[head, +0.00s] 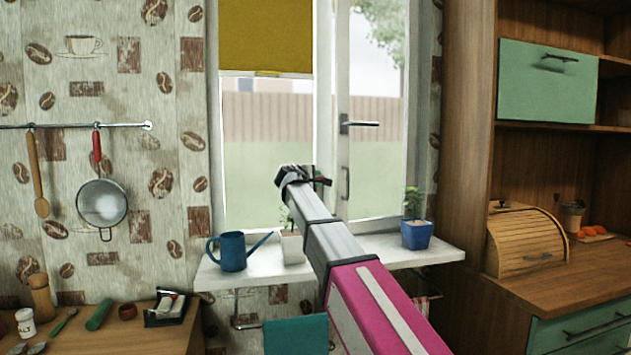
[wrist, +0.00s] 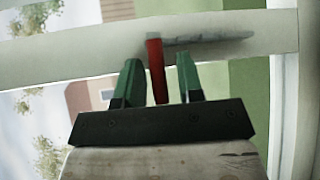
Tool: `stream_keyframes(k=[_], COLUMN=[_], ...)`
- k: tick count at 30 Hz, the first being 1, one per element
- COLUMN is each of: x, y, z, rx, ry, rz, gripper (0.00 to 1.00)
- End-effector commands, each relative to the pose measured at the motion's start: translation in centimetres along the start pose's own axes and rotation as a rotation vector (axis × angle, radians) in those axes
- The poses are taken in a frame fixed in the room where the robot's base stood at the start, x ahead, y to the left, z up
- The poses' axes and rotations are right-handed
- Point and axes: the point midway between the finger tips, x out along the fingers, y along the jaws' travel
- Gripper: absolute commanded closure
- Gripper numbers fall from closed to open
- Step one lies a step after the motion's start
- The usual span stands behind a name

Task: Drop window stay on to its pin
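My gripper (head: 318,178) is at the window, in front of the frame between the two panes. In the wrist view its two green fingers (wrist: 158,80) stand apart. A red bar (wrist: 156,70) lies between them, with a gap visible on the finger sides, so the gripper looks open around it. The red bar's far end meets a long grey metal piece (wrist: 208,40) against the white frame. This looks like the window stay, but I cannot be sure. A dark upright piece (head: 347,182) on the frame shows in the head view. I cannot make out the pin.
Below is the white sill (head: 385,256) with a blue watering can (head: 232,251), a pale pot (head: 291,248) partly behind my arm, and a plant in a blue pot (head: 416,234). The window handle (head: 358,123) sticks out above right. A yellow blind (head: 265,38) hangs above.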

Motion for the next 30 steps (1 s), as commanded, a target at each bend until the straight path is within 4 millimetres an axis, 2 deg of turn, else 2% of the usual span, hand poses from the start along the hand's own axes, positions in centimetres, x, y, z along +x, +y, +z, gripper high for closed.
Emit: stream_keyframes(k=[1,3,14,30], x=[0.0,0.0,-0.3,-2.4], y=[0.0,0.0,-0.3,-2.3], z=[0.0,0.0,0.3,2.4], rx=[0.0,0.0,0.02,0.188], ry=[0.0,0.0,-0.001,0.0], rz=[0.0,0.0,0.019,0.188], gripper=[0.83,1.0,1.0,1.0])
